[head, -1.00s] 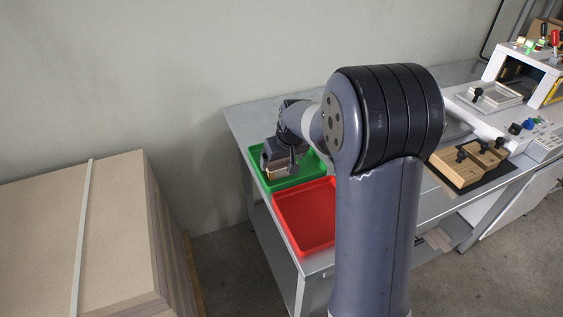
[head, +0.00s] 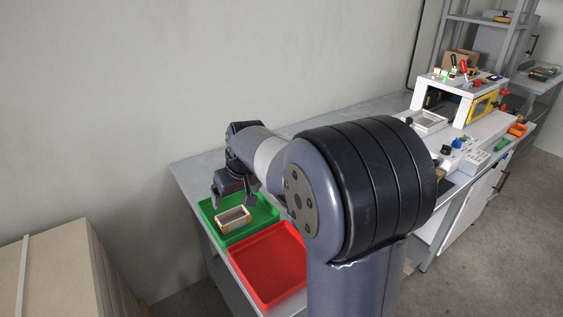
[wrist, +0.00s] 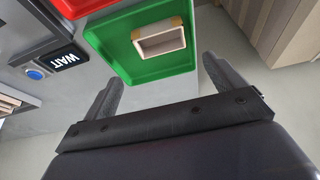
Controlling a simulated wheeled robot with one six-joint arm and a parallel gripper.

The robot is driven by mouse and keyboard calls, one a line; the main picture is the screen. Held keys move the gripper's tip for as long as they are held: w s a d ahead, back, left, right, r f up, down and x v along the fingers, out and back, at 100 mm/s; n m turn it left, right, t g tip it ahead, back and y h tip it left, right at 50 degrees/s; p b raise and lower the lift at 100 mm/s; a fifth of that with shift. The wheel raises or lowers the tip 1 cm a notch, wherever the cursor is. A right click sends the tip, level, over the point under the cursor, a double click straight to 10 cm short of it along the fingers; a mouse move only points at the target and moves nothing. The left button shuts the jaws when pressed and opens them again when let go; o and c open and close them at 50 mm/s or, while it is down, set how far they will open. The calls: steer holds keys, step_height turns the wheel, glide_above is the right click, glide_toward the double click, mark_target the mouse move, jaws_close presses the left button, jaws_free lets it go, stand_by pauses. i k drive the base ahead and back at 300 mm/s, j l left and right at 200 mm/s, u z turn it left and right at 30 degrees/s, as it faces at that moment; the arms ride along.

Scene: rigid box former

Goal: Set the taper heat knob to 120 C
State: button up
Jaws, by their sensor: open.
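My gripper (head: 236,193) is open and empty, above the back of the green tray (head: 262,222). A small open box with pale wooden sides (head: 232,219) lies in that tray, apart from the fingers. In the wrist view the open fingers (wrist: 161,70) point towards the tray, and the box (wrist: 160,41) shows beyond them. At the right of the head view, a blue knob (head: 457,143) stands on the white machine bed beside a small control panel (head: 474,160). I cannot tell which control is the taper heat knob, nor read any setting.
A red tray (head: 268,268) is in front of the green one. A white machine arch (head: 462,86) stands at the far right of the bench. The wrist view shows a WAIT display (wrist: 62,60) and a blue button (wrist: 34,74). Stacked boards (head: 60,270) stand at lower left.

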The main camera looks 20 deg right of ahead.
mark_target(477, 83)
steer(key=z, duration=1.9)
